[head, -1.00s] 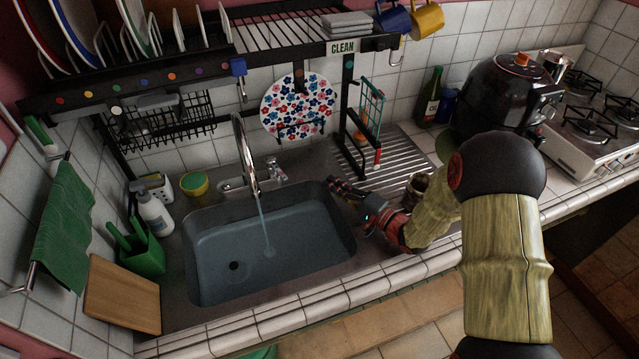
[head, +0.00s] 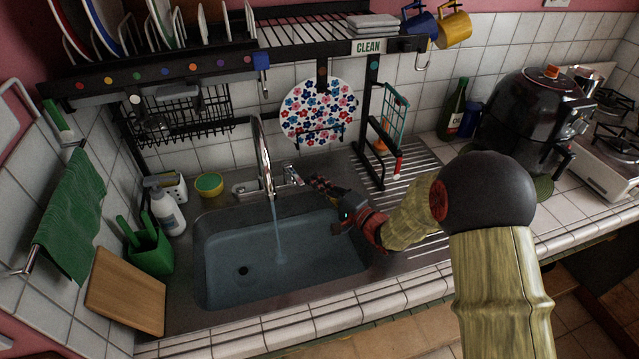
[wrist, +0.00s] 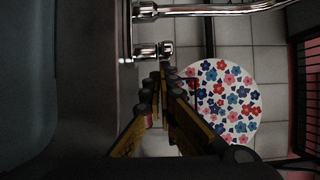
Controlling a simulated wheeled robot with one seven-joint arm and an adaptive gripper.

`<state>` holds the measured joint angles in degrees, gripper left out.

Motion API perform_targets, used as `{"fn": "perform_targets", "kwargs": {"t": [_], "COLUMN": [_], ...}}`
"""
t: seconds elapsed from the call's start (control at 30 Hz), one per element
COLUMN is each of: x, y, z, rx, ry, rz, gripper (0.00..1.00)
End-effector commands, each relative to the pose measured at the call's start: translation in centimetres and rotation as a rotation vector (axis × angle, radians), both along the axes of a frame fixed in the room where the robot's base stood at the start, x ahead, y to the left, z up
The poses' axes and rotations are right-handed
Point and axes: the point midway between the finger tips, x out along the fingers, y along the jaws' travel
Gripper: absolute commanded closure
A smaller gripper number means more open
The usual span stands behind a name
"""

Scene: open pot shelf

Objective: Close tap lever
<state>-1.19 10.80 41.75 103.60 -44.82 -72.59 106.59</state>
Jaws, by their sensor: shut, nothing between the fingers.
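The chrome tap (head: 264,155) stands at the back of the sink, and a stream of water (head: 278,235) runs from its spout. Its short lever (head: 291,174) is on the right side of the tap base. In the wrist view the lever (wrist: 153,50) is just beyond my fingertips, with the spout pipe above it. My gripper (head: 316,183) is shut and empty, close to the right of the lever. In the wrist view the fingertips of my gripper (wrist: 161,78) point at the lever end. I cannot tell whether they touch.
The sink basin (head: 215,290) lies below and left of my gripper. A black rack post (head: 374,130) and teal rack (head: 395,115) stand to the right. A flowered plate (head: 320,110) hangs behind. A sponge dish (head: 209,184) and soap bottle (head: 168,212) are at left.

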Motion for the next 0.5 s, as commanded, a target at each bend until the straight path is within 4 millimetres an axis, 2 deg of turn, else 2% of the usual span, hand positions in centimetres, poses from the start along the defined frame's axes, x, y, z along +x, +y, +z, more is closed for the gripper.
{"fn": "perform_targets", "kwargs": {"t": [0.27, 0.5], "x": [-0.1, -1.4], "y": [0.1, 1.4], "z": [0.1, 0.4], "rx": [-0.001, 0.000], "ry": [0.001, 0.001], "rz": [0.000, 0.002], "gripper": [1.00, 1.00]}}
